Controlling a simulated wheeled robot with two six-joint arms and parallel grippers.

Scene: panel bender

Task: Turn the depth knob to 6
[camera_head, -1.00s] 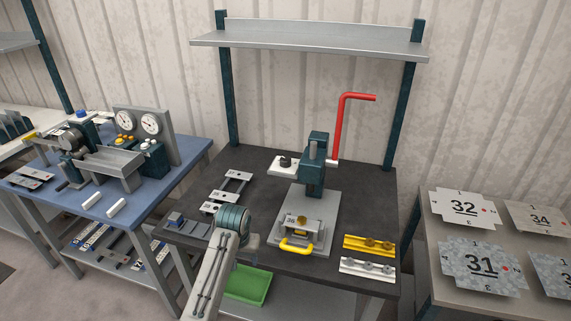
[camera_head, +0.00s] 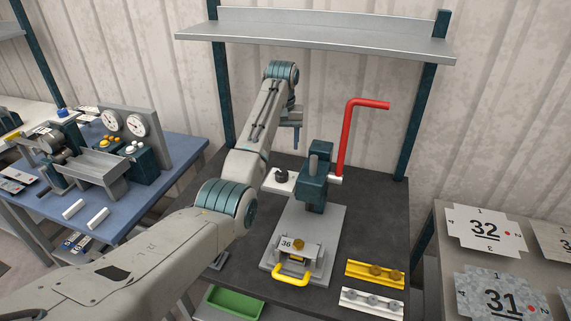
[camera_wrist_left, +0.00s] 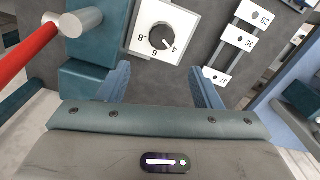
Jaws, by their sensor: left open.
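The depth knob (camera_head: 282,176) is a small black knob on a white dial plate (camera_head: 268,186) at the left of the teal bender head. In the left wrist view the knob (camera_wrist_left: 161,37) shows the numbers 4, 6 and 8 around it, and its white mark points close to the 4. My left gripper (camera_head: 291,143) hangs above and behind the knob in the head view, pointing down. In the wrist view its two blue fingers (camera_wrist_left: 162,84) are apart and empty, with the knob ahead between their lines. My right gripper is not in view.
The teal bender (camera_head: 315,185) has a red crank lever (camera_head: 345,140) rising at its right, also close by in the wrist view (camera_wrist_left: 25,50). A yellow handle (camera_head: 292,278) and a plate marked 36 are in front. A shelf (camera_head: 320,42) spans above.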

